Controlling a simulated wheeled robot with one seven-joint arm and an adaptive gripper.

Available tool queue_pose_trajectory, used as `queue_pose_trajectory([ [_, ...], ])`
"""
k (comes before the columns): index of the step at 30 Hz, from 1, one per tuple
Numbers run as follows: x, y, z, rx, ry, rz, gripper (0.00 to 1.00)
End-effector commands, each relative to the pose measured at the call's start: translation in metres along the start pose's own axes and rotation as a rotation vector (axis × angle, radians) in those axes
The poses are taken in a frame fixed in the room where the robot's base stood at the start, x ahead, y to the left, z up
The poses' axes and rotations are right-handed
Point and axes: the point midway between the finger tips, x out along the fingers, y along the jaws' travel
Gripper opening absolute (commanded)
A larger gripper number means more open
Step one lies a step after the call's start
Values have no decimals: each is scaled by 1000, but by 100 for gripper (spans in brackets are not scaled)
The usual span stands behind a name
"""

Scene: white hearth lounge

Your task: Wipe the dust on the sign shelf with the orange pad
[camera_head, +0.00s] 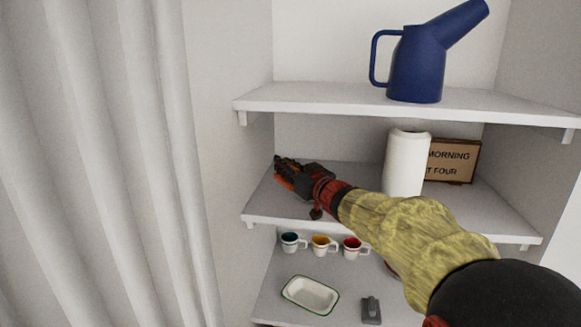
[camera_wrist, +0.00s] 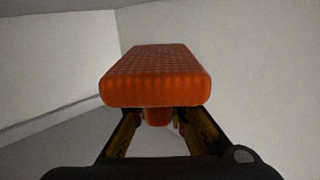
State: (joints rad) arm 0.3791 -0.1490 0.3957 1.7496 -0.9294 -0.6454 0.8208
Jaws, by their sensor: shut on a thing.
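The orange pad (camera_wrist: 155,80) is held in my gripper (camera_wrist: 158,122) and fills the middle of the wrist view. In the head view only a sliver of orange shows below my gripper (camera_head: 287,172), at the left end of the middle shelf. I cannot tell whether the pad touches the shelf board. No dust can be made out on the visible board.
A white cylinder (camera_head: 407,160) stands on the sign shelf, behind my arm. A blue jug (camera_head: 418,65) is on the upper shelf (camera_head: 320,98). Below are several mugs (camera_head: 323,244), a white dish (camera_head: 311,294) and a grey object (camera_head: 371,310). A curtain (camera_head: 100,160) hangs left.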

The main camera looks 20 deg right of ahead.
Motion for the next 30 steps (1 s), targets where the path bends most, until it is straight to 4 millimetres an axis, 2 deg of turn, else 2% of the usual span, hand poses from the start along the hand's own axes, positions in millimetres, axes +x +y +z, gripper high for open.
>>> queue_pose_trajectory([
  [7, 0, 0, -3, -1, 1, 0, 0],
  [24, 0, 0, -52, -2, 2, -1, 0],
  [30, 0, 0, -60, 0, 0, 0, 0],
])
